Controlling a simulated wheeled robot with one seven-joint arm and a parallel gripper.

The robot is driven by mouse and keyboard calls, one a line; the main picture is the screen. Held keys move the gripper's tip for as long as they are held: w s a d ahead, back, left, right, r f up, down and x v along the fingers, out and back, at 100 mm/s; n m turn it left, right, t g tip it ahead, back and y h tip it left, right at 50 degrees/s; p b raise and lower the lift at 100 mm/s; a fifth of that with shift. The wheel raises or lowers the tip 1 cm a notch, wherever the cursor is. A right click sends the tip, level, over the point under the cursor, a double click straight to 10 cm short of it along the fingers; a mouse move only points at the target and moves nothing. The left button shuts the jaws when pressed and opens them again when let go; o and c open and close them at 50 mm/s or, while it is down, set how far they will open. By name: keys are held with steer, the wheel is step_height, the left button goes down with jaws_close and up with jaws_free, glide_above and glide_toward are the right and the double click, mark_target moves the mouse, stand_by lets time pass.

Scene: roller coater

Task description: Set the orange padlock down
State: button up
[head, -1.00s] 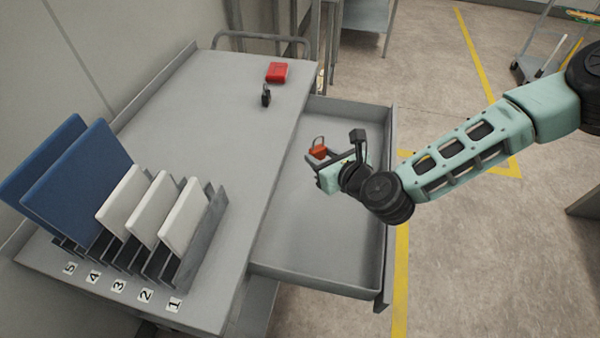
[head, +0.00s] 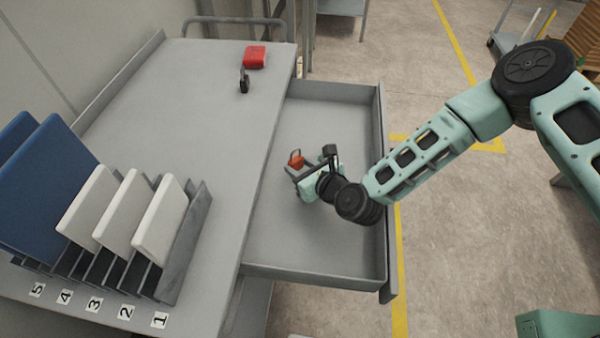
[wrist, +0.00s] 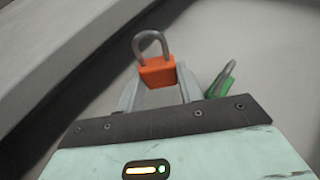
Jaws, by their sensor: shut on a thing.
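The orange padlock (head: 296,160) is in my gripper (head: 293,170), over the open drawer (head: 300,238). In the wrist view the orange padlock (wrist: 158,72) sits between the tips of my gripper's two fingers (wrist: 157,88), with its grey shackle pointing away from my wrist. My gripper is shut on it. I cannot tell whether the padlock touches the drawer floor.
A green padlock (wrist: 221,82) shows right of the fingers in the wrist view. On the worktop (head: 200,110) are a black padlock (head: 244,84), a red case (head: 255,57) and a numbered rack with white panels (head: 160,222) and blue panels (head: 45,185). The drawer's near part is clear.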

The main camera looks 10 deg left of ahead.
steer(key=shift+f, duration=1.65)
steer(key=shift+f, duration=0.2)
steer(key=o, duration=0.7)
steer(key=shift+o, duration=0.3)
steer(key=shift+r, duration=0.15)
steer(key=shift+d+r, duration=0.1)
steer(key=b+v, duration=0.2)
steer(key=v, duration=1)
steer(key=shift+r, duration=0.1)
